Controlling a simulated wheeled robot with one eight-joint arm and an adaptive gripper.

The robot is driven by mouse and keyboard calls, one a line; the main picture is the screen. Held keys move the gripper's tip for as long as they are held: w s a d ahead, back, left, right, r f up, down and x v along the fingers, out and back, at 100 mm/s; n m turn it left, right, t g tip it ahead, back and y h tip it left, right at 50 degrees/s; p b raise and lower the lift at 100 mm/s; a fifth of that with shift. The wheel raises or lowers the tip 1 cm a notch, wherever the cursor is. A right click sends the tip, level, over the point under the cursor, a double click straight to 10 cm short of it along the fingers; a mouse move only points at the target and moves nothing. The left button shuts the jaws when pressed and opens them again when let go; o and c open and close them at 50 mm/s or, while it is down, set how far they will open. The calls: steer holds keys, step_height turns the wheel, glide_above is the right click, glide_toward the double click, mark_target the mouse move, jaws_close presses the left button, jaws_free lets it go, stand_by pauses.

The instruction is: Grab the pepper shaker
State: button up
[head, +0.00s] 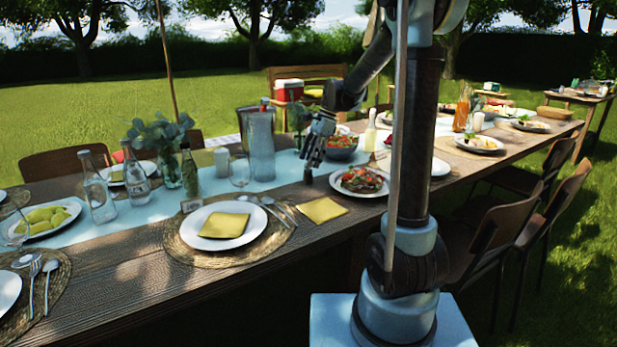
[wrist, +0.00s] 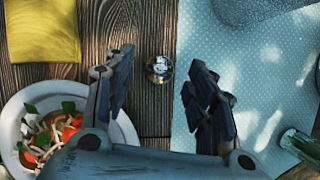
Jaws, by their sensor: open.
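The pepper shaker (wrist: 159,69) shows from above in the wrist view as a small round, shiny metallic top on the bare wood. It stands close to the edge of the pale blue runner. In the head view it seems to be the small dark shape (head: 308,177) just below my gripper (head: 315,150). My gripper points down over it, open and empty. In the wrist view the two dark fingers (wrist: 160,78) lie left and right of the shaker, with a gap on each side. The shaker's body is mostly hidden beneath its top.
A plate of salad (wrist: 62,128) lies close by the left finger, and a yellow napkin (wrist: 42,30) lies beyond it. The pale blue runner (wrist: 250,70) is on the right, with a glass (wrist: 300,146) at its lower edge. A tall blue-grey pitcher (head: 261,150) stands left of my gripper.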

mark_target(308, 173)
steer(key=shift+x, duration=1.7)
steer(key=shift+w+d, duration=0.1)
steer(key=c, duration=1.1)
